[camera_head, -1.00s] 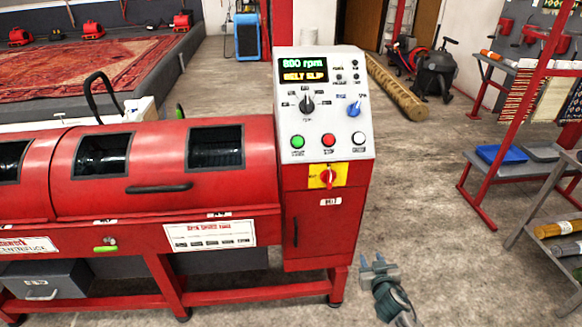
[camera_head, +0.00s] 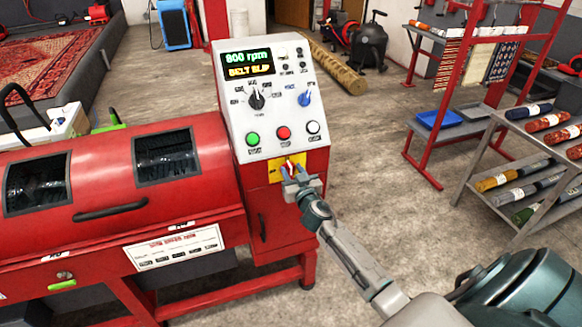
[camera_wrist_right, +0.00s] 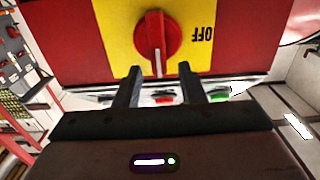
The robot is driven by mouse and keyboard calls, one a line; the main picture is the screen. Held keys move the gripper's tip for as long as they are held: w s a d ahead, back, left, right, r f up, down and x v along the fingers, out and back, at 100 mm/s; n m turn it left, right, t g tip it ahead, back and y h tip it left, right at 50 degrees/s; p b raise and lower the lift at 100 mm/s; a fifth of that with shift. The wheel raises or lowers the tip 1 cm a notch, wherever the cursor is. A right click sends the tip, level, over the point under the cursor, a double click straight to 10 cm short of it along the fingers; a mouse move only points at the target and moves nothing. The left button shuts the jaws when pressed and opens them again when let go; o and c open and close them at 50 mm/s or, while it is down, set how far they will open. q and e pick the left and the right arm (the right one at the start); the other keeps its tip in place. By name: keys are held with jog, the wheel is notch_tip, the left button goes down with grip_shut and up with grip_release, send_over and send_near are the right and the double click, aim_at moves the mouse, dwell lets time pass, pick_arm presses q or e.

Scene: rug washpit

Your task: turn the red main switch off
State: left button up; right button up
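The red main switch (camera_wrist_right: 157,37) is a round red knob on a yellow plate (camera_wrist_right: 110,22) in the right wrist view. Its white pointer line points down in that picture, not at the upside-down OFF label to its right. In the head view the yellow plate (camera_head: 273,172) is on the front of the red machine, and the knob is partly hidden by my gripper. My right gripper (camera_head: 294,171) is open just in front of the knob. In the wrist view its two fingers (camera_wrist_right: 159,72) are spread, with the knob just past their tips. My left gripper is not in view.
Above the switch is a grey control panel (camera_head: 270,110) with green, red and white buttons, dials and a display reading 800 rpm and BELT SLIP. A metal rack (camera_head: 490,160) with rolled bundles stands at the right. The floor between is clear.

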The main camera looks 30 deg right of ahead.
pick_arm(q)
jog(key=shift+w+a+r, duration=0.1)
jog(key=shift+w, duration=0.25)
pick_arm(e)
jog(key=shift+w+d, duration=0.15)
jog(key=shift+w, duration=0.5)
